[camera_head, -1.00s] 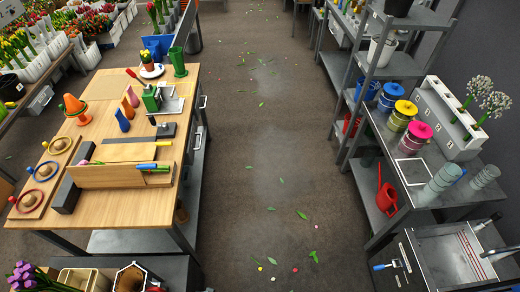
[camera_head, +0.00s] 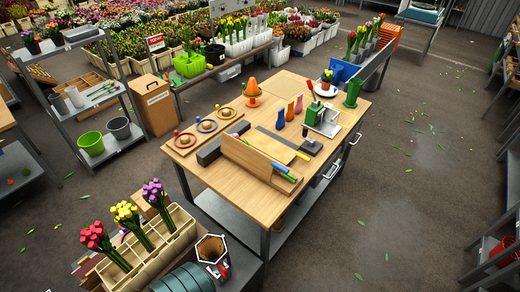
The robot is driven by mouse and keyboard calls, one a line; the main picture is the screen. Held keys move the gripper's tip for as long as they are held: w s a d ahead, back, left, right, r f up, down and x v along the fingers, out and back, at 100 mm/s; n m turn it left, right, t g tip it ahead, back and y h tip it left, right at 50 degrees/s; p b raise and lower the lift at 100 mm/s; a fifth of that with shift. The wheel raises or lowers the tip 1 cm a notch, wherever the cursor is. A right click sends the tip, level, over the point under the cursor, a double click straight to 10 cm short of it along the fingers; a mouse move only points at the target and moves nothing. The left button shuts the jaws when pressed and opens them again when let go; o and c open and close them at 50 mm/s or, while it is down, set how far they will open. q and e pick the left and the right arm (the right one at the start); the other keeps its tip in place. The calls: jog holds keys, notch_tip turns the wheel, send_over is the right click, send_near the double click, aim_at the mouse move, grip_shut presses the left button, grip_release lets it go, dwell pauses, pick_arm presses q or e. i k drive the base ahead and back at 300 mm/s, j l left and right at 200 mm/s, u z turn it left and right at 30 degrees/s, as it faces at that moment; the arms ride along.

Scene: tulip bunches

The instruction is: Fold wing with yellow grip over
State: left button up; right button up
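A wooden folding board lies on the light wood worktable (camera_head: 215,183) in the middle of the view. One wing (camera_head: 250,157) stands raised along the near side. A flat wooden panel (camera_head: 270,145) lies behind the raised wing. A small yellow grip (camera_head: 303,156) shows at its right end; it is too small to tell which wing it belongs to. Neither of my grippers is in view.
A dark grey block (camera_head: 222,143) lies left of the board. Ring stands, an orange cone (camera_head: 252,91), small vases and a green device (camera_head: 313,112) share the table. A tulip crate (camera_head: 150,250) stands at front left. Floor is open to the right.

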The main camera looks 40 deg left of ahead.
aim_at(282, 154)
jog(key=i+l, duration=0.1)
jog(key=i, duration=0.5)
jog(key=i+l, duration=0.1)
jog(key=i, duration=0.55)
jog(key=i+l+u, duration=0.1)
jog(key=i, duration=0.5)
jog(key=i+l, duration=0.15)
jog(key=i, duration=0.5)
jog(key=i+l, duration=0.15)
jog(key=i, duration=0.45)
jog(key=i+l+u, duration=0.1)
jog(key=i, duration=0.55)
jog(key=i+l+u, duration=0.1)
jog(key=u, duration=2)
jog(key=l+u, duration=0.1)
jog(key=u, duration=1.8)
